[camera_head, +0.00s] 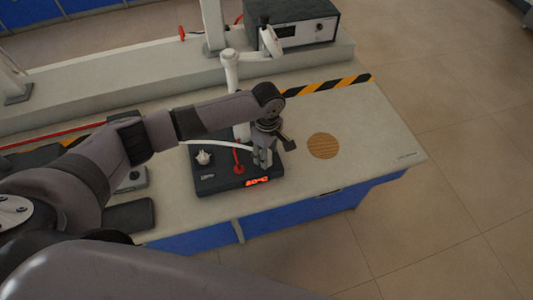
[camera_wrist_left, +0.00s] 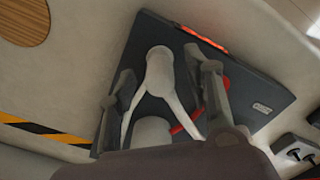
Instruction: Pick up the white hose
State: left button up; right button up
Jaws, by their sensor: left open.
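The white hose (camera_wrist_left: 160,72) shows in the left wrist view as a pale forked shape with a rounded end, above the dark hotplate (camera_wrist_left: 257,88). In the head view, a thin white curved stretch of the hose (camera_head: 215,144) runs over the hotplate (camera_head: 213,182) toward my left gripper. My left gripper (camera_head: 264,158) is above the hotplate's right side. In the wrist view its open fingers (camera_wrist_left: 160,66) stand on either side of the hose, with gaps visible. The arm hides part of the hose in the head view. My right gripper is not in view.
A white upright tube (camera_head: 230,75) stands behind the arm. A red rod (camera_head: 238,160) is close beside the gripper. A round wooden disc (camera_head: 323,146) lies to the right. A black instrument box (camera_head: 300,25) stands on the back ledge. The bench's right end is clear.

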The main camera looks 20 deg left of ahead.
pick_arm(q)
jog(key=c, duration=0.4)
grip_shut()
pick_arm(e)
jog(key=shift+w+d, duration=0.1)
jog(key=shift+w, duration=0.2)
pick_arm(q)
notch_tip(320, 180, up, 24)
jog(key=p, duration=0.4)
jog(key=shift+r, duration=0.25)
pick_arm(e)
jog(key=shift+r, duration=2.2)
